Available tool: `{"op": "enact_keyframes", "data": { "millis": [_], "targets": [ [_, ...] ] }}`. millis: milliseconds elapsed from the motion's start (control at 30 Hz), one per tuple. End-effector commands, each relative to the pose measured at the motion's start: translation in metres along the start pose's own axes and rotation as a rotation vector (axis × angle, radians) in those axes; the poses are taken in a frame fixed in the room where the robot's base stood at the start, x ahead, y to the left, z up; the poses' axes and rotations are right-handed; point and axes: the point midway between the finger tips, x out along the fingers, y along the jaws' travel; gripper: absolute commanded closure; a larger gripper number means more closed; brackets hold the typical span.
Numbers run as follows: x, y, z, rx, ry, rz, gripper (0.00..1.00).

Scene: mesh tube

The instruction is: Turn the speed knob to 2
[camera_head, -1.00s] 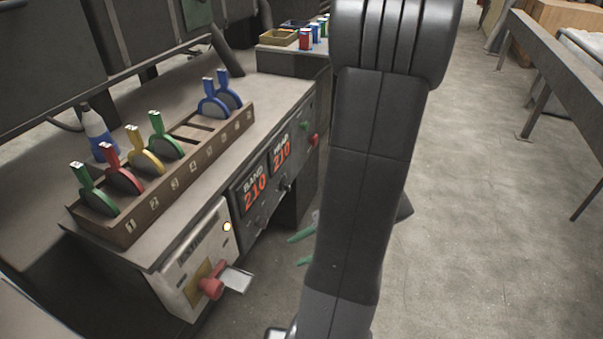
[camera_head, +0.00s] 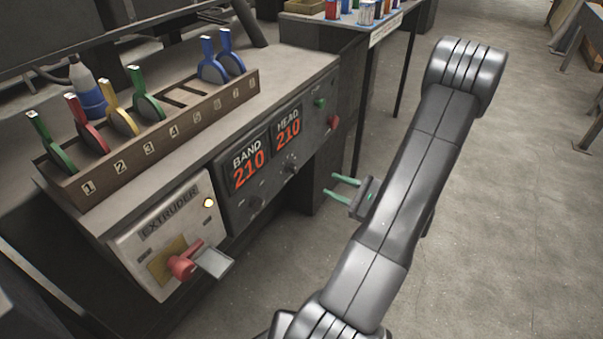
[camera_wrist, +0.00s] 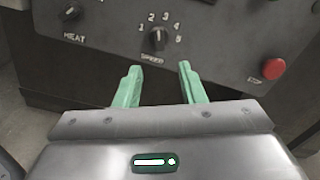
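The speed knob (camera_wrist: 157,39) is a small black dial on the dark panel, with numbers 1 to 5 arced around it. Its pale mark points roughly upward, near 2 and 3; I cannot tell the exact setting. In the head view the speed knob (camera_head: 291,167) sits under the red HEAD 210 display. My gripper (camera_wrist: 160,68) has green fingers, open and empty, with the knob ahead of the gap in the wrist view. In the head view my gripper (camera_head: 332,185) is apart from the panel, to the right of the knob.
The heat knob (camera_wrist: 71,12) is left of the speed knob, and a red stop button (camera_wrist: 274,68) is at right. A green button (camera_head: 320,103) is higher on the panel. The extruder box (camera_head: 165,225) has a red lever (camera_head: 184,265). Floor right of my arm is clear.

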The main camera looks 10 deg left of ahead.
Motion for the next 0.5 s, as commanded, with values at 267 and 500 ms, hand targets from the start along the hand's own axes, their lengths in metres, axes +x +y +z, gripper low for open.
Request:
{"op": "enact_keyframes", "data": {
  "millis": [267, 500],
  "targets": [
    [0.054, 0.002, -0.001, -0.002, -0.001, 0.007, 0.64],
    [0.093, 0.002, -0.001, -0.002, 0.0, 0.005, 0.64]
  ]
}}
